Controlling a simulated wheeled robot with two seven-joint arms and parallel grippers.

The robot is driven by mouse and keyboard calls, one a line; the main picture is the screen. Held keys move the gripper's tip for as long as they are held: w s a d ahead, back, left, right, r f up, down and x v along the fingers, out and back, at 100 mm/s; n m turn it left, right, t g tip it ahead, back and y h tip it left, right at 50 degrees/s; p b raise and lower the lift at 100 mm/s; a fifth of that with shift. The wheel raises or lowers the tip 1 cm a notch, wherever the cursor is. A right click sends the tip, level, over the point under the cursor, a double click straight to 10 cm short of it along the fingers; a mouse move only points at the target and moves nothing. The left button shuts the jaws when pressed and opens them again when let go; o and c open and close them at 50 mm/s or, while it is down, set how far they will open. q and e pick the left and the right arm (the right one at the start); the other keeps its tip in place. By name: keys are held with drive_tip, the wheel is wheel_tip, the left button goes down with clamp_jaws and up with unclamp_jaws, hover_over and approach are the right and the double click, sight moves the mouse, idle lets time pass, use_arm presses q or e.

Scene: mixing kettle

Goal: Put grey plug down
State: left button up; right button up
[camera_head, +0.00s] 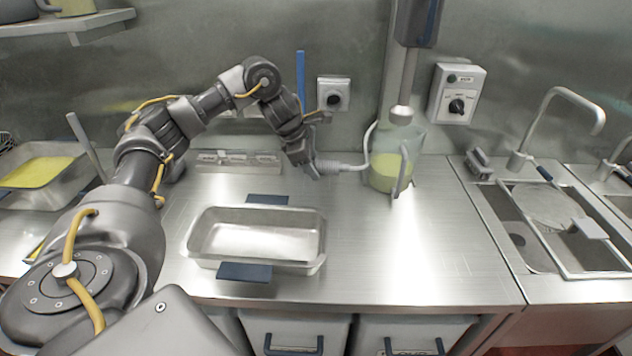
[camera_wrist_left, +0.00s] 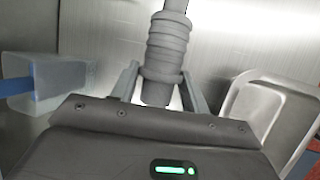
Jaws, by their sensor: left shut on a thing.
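The grey plug (camera_wrist_left: 168,50) has a ribbed body and shows between the two fingers of my left gripper (camera_wrist_left: 160,84) in the left wrist view. My left gripper is shut on it. In the head view my left gripper (camera_head: 312,166) is low over the steel counter, left of the mixing jug. The plug (camera_head: 336,166) points right towards the jug, and a pale cable runs from it up beside the mixer. I cannot tell whether the plug touches the counter. My right gripper is not in view.
A clear jug (camera_head: 384,172) with yellow-green contents stands under the mixer (camera_head: 402,112). A metal pan (camera_head: 258,262) with blue pads lies in front. A wall socket (camera_head: 333,93) is behind. A sink (camera_head: 535,228) is at right. The counter right of the pan is clear.

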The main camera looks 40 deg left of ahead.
use_arm(q)
drive_tip(key=w+f, duration=0.1)
drive_tip(key=w+a+f, duration=0.1)
drive_tip(key=f, duration=0.1)
drive_tip(key=w+f+p, duration=0.1)
drive_tip(key=f, duration=0.1)
drive_tip(key=shift+w+a+f, duration=0.15)
drive_tip(key=shift+w+a, duration=0.05)
drive_tip(key=shift+w, duration=0.15)
wheel_tip(320, 180, down, 2)
drive_tip(key=shift+f+p, duration=0.2)
drive_tip(key=shift+p, duration=0.4)
drive_tip(key=shift+a+f, duration=0.1)
drive_tip(key=shift+f, duration=0.25)
drive_tip(key=o, duration=1)
drive_tip(key=shift+f, duration=0.15)
drive_tip(key=shift+s, duration=0.1)
